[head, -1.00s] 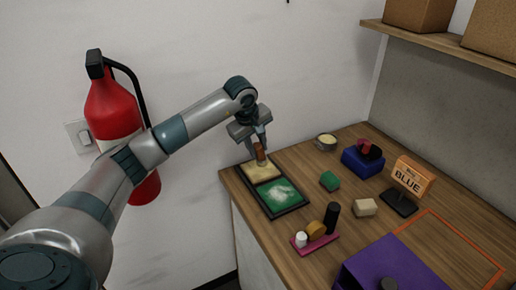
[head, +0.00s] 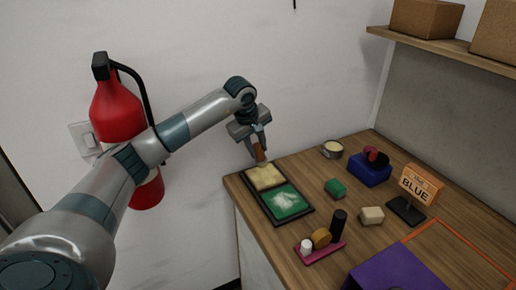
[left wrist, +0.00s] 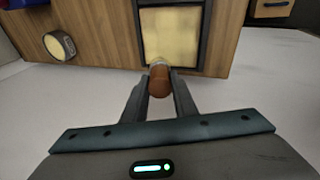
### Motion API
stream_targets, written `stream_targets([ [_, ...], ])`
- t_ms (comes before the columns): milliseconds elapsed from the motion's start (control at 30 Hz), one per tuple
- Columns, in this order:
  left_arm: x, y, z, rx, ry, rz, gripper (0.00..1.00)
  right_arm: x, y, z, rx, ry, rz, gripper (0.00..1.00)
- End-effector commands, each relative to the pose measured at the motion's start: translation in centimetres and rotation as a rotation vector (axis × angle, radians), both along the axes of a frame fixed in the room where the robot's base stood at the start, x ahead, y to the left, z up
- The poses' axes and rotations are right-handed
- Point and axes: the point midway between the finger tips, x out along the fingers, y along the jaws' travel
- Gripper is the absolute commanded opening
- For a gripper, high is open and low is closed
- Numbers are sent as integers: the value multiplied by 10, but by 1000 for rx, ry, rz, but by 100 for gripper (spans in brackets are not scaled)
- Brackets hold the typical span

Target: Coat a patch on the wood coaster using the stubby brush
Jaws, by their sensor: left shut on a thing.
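My left gripper (head: 258,142) is shut on the stubby brush (head: 260,154), holding it by its brown handle, bristles down. The brush (left wrist: 159,82) also shows between the fingers in the left wrist view. The tray's other panel (head: 286,200) is green with a white smear. I cannot tell which thing is the wood coaster. My right gripper is not in view.
An orange outline (head: 455,240) marks the right side.

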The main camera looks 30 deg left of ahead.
Motion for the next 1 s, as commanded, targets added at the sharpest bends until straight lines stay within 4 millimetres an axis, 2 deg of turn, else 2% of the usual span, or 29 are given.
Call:
stream_targets([
  [300, -14, 8, -1, 0, -1, -1, 3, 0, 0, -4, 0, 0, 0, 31],
  [667, -15, 8, -1, 0, 0, 0, 3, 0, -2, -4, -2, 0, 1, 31],
  [1000, -24, -6, -2, 1, 0, -2, 3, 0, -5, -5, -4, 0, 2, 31],
])
